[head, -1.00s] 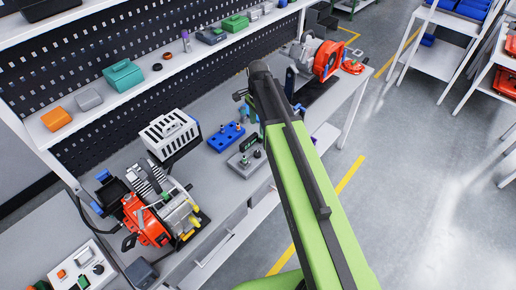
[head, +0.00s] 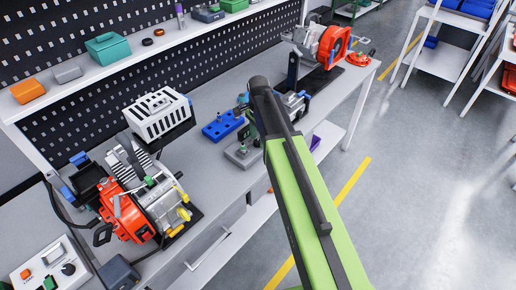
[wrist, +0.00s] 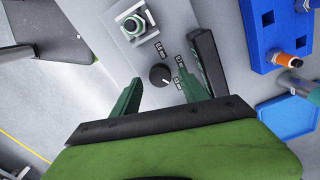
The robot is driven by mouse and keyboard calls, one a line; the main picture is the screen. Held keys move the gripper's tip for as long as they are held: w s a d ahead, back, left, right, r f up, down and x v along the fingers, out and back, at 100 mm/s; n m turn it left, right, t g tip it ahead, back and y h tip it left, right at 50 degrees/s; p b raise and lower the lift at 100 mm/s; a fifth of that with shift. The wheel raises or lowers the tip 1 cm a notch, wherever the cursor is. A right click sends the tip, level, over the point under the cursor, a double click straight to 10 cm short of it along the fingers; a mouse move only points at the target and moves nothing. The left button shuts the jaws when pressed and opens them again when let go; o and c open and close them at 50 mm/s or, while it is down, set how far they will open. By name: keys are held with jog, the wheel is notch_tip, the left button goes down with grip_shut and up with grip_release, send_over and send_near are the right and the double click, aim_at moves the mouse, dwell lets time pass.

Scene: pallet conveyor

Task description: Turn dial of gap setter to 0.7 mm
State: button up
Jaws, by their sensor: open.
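The gap setter (wrist: 200,15) is a grey plate in the wrist view, with a round black dial (wrist: 160,74) on it. Small dark labels with white print stand to the right of the dial; the print is too small to read surely. A white line on the dial points to the lower right. My gripper (wrist: 159,78) is open, with one green finger on each side of the dial. I cannot tell whether the fingers touch it. In the head view the gap setter (head: 238,158) lies on the bench, partly hidden by my arm.
A green-ringed socket (wrist: 133,24) sits beside the dial, and a dark upright block (wrist: 207,62) stands close to the right finger. A blue holder (head: 222,126) lies behind the setter. An orange engine (head: 125,215) stands to the left on the bench.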

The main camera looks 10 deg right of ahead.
jog(key=shift+f, duration=0.55)
jog(key=shift+r, duration=0.15)
